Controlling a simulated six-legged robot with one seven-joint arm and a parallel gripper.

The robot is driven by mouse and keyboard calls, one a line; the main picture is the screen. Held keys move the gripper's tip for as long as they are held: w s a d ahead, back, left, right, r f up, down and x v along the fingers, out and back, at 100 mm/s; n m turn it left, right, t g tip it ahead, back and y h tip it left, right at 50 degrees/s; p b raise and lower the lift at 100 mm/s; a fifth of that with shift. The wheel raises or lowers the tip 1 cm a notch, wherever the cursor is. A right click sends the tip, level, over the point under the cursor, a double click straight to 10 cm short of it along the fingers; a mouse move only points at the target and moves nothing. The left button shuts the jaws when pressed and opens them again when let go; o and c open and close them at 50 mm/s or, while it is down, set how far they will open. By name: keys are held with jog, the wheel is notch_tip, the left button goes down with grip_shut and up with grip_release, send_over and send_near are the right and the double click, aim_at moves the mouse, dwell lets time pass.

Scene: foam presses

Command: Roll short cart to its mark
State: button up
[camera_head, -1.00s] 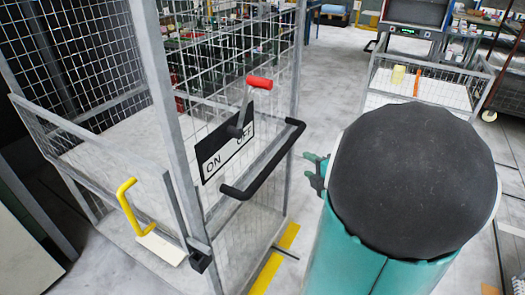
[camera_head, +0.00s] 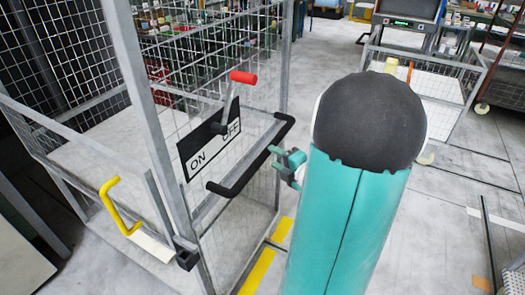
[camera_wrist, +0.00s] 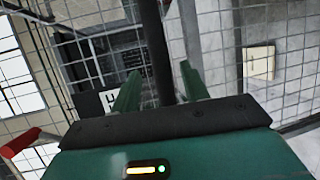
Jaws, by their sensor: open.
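A tall grey wire-mesh cage (camera_head: 130,95) fills the left of the head view, with a black push bar (camera_head: 232,182) on its near side. Which item is the short cart I cannot tell for sure; a low mesh cart (camera_head: 478,82) stands at the back right. In the wrist view the dark bar (camera_wrist: 153,45) passes between the two green fingers (camera_wrist: 160,88); contact cannot be told.
A red-tipped lever (camera_head: 243,77) rises by an ON/OFF plate (camera_head: 212,142) on the cage side, close above the bar. A yellow handle (camera_head: 112,205) is at lower left. Grey floor (camera_head: 450,210) is mostly open on the right.

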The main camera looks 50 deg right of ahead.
jog(key=x, duration=0.6)
jog(key=shift+w, duration=0.4)
jog(key=shift+d+f, duration=0.1)
jog(key=shift+c, duration=0.5)
grip_shut()
